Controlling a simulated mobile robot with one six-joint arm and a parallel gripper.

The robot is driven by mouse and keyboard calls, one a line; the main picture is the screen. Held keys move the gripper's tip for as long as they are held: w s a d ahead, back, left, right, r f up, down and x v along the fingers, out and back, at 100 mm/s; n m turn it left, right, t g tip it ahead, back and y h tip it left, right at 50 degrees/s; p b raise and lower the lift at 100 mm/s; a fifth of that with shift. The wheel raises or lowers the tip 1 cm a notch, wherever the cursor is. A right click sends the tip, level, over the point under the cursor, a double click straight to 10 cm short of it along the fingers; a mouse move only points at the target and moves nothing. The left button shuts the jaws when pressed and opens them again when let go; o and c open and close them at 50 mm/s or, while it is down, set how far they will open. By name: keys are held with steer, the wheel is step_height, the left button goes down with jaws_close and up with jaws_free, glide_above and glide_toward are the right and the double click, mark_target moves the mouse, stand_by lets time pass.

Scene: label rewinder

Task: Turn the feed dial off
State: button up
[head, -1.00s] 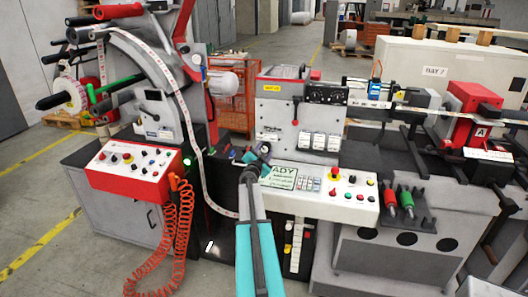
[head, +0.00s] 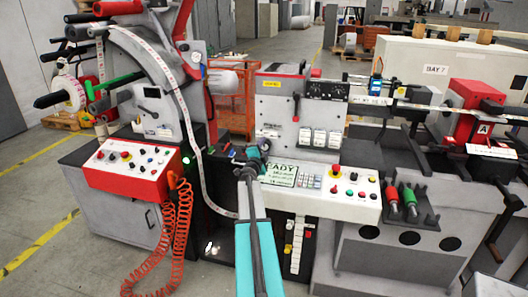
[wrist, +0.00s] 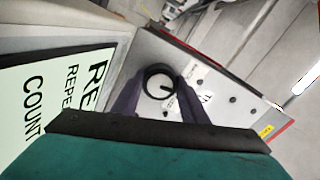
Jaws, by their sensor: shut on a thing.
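The feed dial (wrist: 160,85) is a round black knob with a pale ring, seen in the middle of the wrist view. A short light pointer mark on it points to the right and slightly down in that view. My gripper (wrist: 161,80) has its two dark fingers on either side of the dial, shut on it. In the head view my gripper (head: 256,155) is at the panel left of the READY screen (head: 282,175), and it hides the dial there. The small printed labels by the dial are tilted and too blurred to read.
The panel's right part carries a keypad (head: 309,181), a red knob (head: 335,171) and several coloured buttons. A red control box (head: 128,168) with a coiled orange cable (head: 174,235) stands at left. A white label strip (head: 196,150) runs down just left of my gripper.

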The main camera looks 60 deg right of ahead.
steer(key=shift+f+m+b, duration=0.1)
steer(key=shift+m+b, duration=0.25)
steer(key=shift+m, duration=0.45)
steer(key=o, duration=1.1)
steer(key=shift+s+a, duration=0.1)
steer(key=shift+a, duration=0.05)
steer(key=shift+b+v, duration=1.15)
steer(key=shift+v, duration=5.45)
steer(key=shift+a, duration=0.1)
